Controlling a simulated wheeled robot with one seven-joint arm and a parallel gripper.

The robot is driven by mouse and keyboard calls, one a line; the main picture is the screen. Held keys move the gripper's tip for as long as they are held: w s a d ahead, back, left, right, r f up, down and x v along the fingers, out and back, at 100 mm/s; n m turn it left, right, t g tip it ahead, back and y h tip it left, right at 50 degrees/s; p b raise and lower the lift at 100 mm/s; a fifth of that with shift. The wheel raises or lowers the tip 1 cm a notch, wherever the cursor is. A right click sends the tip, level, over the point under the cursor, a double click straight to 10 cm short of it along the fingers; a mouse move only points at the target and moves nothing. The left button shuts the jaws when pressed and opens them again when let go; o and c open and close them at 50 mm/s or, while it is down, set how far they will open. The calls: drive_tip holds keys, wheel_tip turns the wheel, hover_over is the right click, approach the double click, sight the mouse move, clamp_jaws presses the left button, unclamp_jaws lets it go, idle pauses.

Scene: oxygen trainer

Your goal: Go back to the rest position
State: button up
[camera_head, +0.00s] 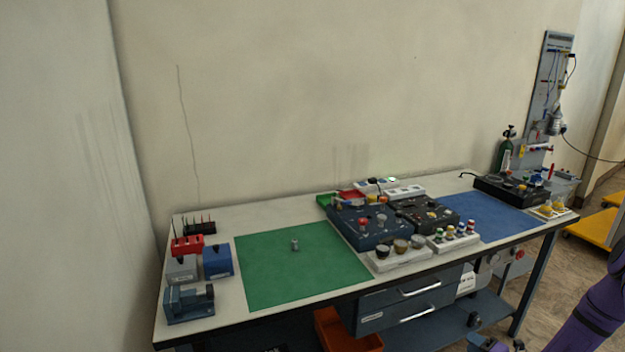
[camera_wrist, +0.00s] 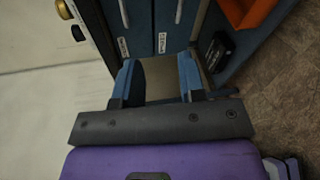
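My gripper (camera_wrist: 157,64) shows in the wrist view with its two blue fingers apart. I see nothing held between them. Beyond the fingers are the dark blue drawer fronts (camera_wrist: 166,18) under the bench, with white labels. In the head view, my purple arm is at the lower right, in front of the bench and low beside its right end. The gripper's fingertips cannot be made out clearly in the head view.
The workbench (camera_head: 218,322) carries a green mat (camera_head: 290,275) with a small metal part (camera_head: 295,245), a blue mat (camera_head: 490,217), and several trainer boxes. Orange bin (camera_head: 345,332) sits below. A green cylinder (camera_head: 505,152) stands back right. A yellow cart (camera_head: 595,226) is at the far right.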

drive_tip(key=w+a+r+n+g+y, duration=0.1)
drive_tip(key=a+r+n+g+y, duration=0.25)
drive_tip(key=r+n, duration=0.55)
drive_tip(key=w+a+r+n+g+y, duration=0.25)
drive_tip(key=a+r+n, duration=0.2)
drive_tip(key=r, duration=0.85)
drive_tip(key=s+a+r+n+g+h, duration=0.2)
drive_tip(key=s+a+r+n+g, duration=0.15)
drive_tip(key=r+n, duration=0.4)
drive_tip(key=s+a+r+n+g+h, duration=0.1)
drive_tip(key=s+a+r+n+g, duration=0.3)
drive_tip(key=r, duration=0.6)
drive_tip(key=s+a+r+n+h, duration=0.3)
drive_tip(key=s+r+n, duration=0.3)
drive_tip(key=s, duration=0.1)
drive_tip(key=s+a+r+n+h, duration=0.2)
drive_tip(key=s+r+n, duration=0.3)
drive_tip(key=s+r, duration=0.15)
drive_tip(key=s+d+r+n+t+h, duration=0.1)
drive_tip(key=s+r+n+t+h, duration=0.1)
drive_tip(key=s+n, duration=0.3)
drive_tip(key=s+r+n+t+h, duration=0.2)
drive_tip(key=s+r+n, duration=0.3)
drive_tip(key=s, duration=0.4)
drive_tip(key=shift+s+d+t+h, duration=0.35)
drive_tip(key=shift+d+h, duration=0.05)
drive_tip(key=shift+h, duration=0.5)
